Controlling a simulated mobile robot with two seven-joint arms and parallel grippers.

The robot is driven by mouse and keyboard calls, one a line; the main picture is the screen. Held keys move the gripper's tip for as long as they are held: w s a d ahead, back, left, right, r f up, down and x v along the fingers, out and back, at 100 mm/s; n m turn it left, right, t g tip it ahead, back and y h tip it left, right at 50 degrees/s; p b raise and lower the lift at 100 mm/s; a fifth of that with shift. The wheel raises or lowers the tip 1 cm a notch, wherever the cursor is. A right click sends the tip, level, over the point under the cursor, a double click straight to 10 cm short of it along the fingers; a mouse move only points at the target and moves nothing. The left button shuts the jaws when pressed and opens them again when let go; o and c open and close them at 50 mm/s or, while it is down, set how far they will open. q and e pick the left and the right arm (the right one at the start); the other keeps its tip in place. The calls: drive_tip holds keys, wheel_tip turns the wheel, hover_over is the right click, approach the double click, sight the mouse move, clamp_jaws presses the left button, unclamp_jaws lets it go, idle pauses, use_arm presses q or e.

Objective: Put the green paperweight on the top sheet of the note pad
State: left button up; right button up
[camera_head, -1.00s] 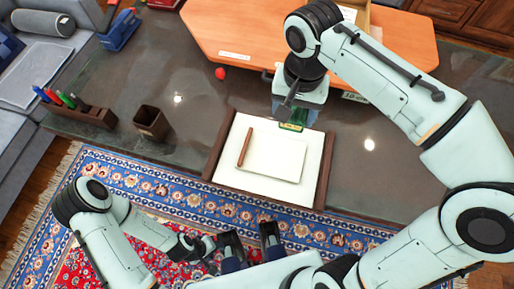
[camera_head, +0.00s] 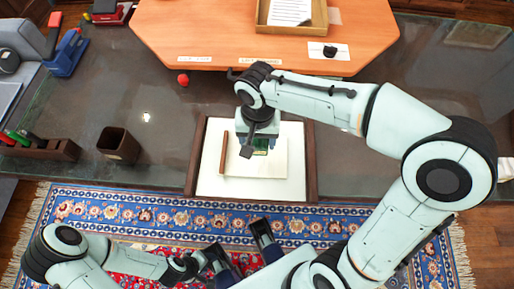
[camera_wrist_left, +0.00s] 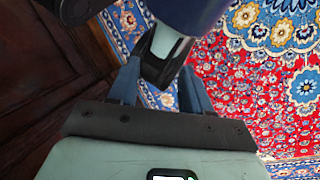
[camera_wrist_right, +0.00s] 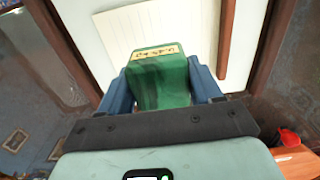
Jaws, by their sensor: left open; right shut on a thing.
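The green paperweight (camera_wrist_right: 160,85), a block with a gold label, is held between the blue fingers of my right gripper (camera_wrist_right: 163,92). In the head view a little of the paperweight (camera_head: 261,143) shows beneath my right gripper (camera_head: 258,147), over the upper middle of the note pad (camera_head: 268,168). I cannot tell whether it touches the sheet. The pad is white and lies on a pale desk mat (camera_head: 245,188) with dark wood sides. A brown stick (camera_head: 224,154) lies along the pad's left edge. My left gripper (camera_head: 245,250) is open and empty above the rug.
A brown cup (camera_head: 119,145) and a pen holder (camera_head: 40,148) stand to the left on the dark glassy desk. A red object (camera_head: 183,79) sits near the orange wooden stand (camera_head: 200,35), which bears a wooden tray (camera_head: 290,28). Bare desk lies right of the mat.

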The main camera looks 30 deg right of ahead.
sight(257, 149)
wheel_tip(257, 149, down, 4)
drive_tip(key=shift+f+b, duration=0.25)
drive_tip(key=shift+b, duration=0.3)
use_arm(q)
drive_tip(key=shift+w+a+f, duration=0.15)
drive_tip(key=shift+w+f, duration=0.3)
drive_tip(key=shift+f, duration=0.1)
use_arm(e)
drive_tip(key=shift+f, duration=0.2)
drive_tip(key=shift+f, duration=0.1)
drive_tip(key=o, duration=1.4)
use_arm(q)
drive_tip(key=shift+w+f, duration=0.1)
drive_tip(key=shift+f, duration=0.05)
use_arm(e)
drive_tip(key=shift+o, duration=0.2)
